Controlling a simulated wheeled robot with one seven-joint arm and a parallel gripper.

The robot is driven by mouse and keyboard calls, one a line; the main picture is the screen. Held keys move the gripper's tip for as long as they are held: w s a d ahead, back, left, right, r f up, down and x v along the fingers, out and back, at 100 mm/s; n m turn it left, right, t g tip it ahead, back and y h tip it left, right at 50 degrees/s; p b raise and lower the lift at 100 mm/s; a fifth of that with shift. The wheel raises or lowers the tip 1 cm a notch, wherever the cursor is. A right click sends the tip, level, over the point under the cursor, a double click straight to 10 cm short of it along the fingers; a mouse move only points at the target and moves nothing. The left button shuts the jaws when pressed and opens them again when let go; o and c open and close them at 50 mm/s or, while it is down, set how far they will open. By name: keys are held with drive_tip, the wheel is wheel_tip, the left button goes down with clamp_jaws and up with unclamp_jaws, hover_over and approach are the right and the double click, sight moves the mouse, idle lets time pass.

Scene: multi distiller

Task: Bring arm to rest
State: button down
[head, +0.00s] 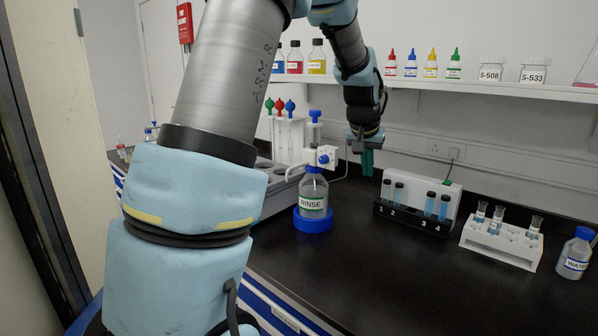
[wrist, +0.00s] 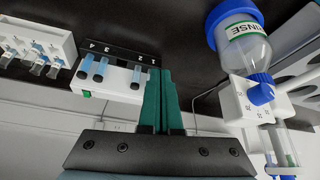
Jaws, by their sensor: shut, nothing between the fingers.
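My gripper (head: 367,161) hangs from my raised arm, pointing down over the black bench in the head view. Its green fingers are closed together with nothing between them, as the wrist view also shows (wrist: 160,78). It is above the bench, to the right of the RINSE bottle (head: 313,194) and to the left of the numbered black rack (head: 412,217). It looks apart from both. My upper arm covers the left middle of the head view.
The RINSE bottle stands in a blue base with a dispenser (head: 319,157) on top. A white tube rack (head: 501,243) and a WATER bottle (head: 576,254) stand at right. A shelf (head: 480,87) with several bottles runs behind. The front bench is clear.

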drive_tip(key=s+a+f+n+g+y, duration=0.1)
drive_tip(key=s+a+f, duration=0.3)
drive_tip(key=s+a, duration=0.6)
drive_tip(key=s+a+f+n+g+y, duration=0.1)
drive_tip(key=s+a+f, duration=0.4)
drive_tip(key=s+a, duration=0.6)
drive_tip(key=a+n+g, duration=0.1)
drive_tip(key=a+n, duration=0.1)
drive_tip(key=a, duration=0.2)
drive_tip(key=shift+a+n, duration=0.15)
drive_tip(key=shift+n, duration=0.15)
